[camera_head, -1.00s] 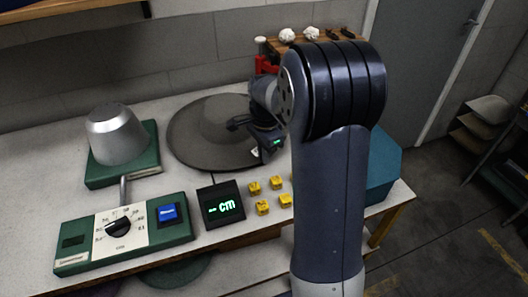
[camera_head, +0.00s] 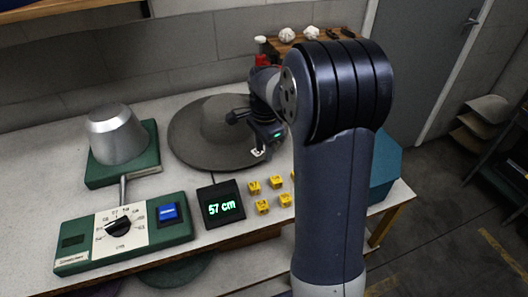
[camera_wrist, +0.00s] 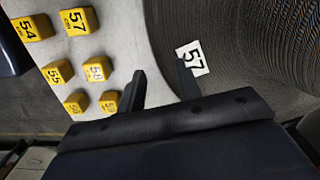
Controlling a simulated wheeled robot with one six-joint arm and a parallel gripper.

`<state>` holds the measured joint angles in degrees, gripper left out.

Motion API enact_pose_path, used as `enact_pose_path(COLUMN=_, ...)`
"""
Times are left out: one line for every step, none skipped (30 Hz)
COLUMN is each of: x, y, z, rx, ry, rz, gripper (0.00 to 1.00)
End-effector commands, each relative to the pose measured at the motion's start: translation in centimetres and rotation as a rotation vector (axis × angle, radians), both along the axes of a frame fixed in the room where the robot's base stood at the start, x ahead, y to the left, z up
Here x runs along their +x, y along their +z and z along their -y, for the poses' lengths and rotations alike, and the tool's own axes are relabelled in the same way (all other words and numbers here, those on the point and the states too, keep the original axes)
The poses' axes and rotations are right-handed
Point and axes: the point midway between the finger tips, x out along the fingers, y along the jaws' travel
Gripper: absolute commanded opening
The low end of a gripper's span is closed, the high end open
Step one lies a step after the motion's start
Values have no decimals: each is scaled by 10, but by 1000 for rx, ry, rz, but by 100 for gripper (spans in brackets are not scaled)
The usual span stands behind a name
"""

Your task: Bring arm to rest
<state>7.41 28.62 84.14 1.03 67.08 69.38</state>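A grey wide-brimmed hat (camera_head: 205,140) lies on the table, right of the metal hat block. The small display (camera_head: 221,204) reads 57 cm. My upper arm hides part of the table's right side.
A green dial panel (camera_head: 123,233) with a blue button (camera_head: 168,212) stands front left. The silver hat block (camera_head: 116,134) sits behind it. Several numbered yellow cubes (camera_head: 262,207) lie beside the display. A teal box (camera_head: 385,170) is right of my arm.

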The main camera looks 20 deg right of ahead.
Motion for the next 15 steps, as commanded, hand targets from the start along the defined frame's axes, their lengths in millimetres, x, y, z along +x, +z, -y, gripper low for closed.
enact_pose_path(x=1, y=12, z=0, rx=-1, ry=0, rz=5, gripper=33)
enact_pose_path(x=1, y=19, z=1, rx=-1, ry=0, rz=6, gripper=33)
enact_pose_path(x=1, y=27, z=1, rx=-1, ry=0, rz=6, gripper=33)
enact_pose_path(x=0, y=34, z=1, rx=-1, ry=0, rz=5, gripper=33)
enact_pose_path(x=0, y=40, z=1, rx=-1, ry=0, rz=6, gripper=33)
enact_pose_path(x=1, y=48, z=1, rx=-1, ry=0, rz=5, gripper=33)
enact_pose_path(x=0, y=54, z=1, rx=-1, ry=0, rz=4, gripper=33)
enact_pose_path(x=0, y=59, z=1, rx=-1, ry=0, rz=5, gripper=33)
enact_pose_path(x=0, y=65, z=1, rx=0, ry=0, rz=3, gripper=33)
enact_pose_path(x=0, y=69, z=1, rx=0, ry=0, rz=3, gripper=33)
enact_pose_path(x=0, y=73, z=1, rx=-1, ry=0, rz=4, gripper=33)
enact_pose_path(x=0, y=78, z=1, rx=0, ry=0, rz=3, gripper=33)
enact_pose_path(x=0, y=80, z=1, rx=-1, ry=0, rz=2, gripper=33)
enact_pose_path(x=0, y=83, z=1, rx=-1, ry=0, rz=2, gripper=33)
enact_pose_path(x=0, y=85, z=2, rx=-1, ry=0, rz=2, gripper=33)
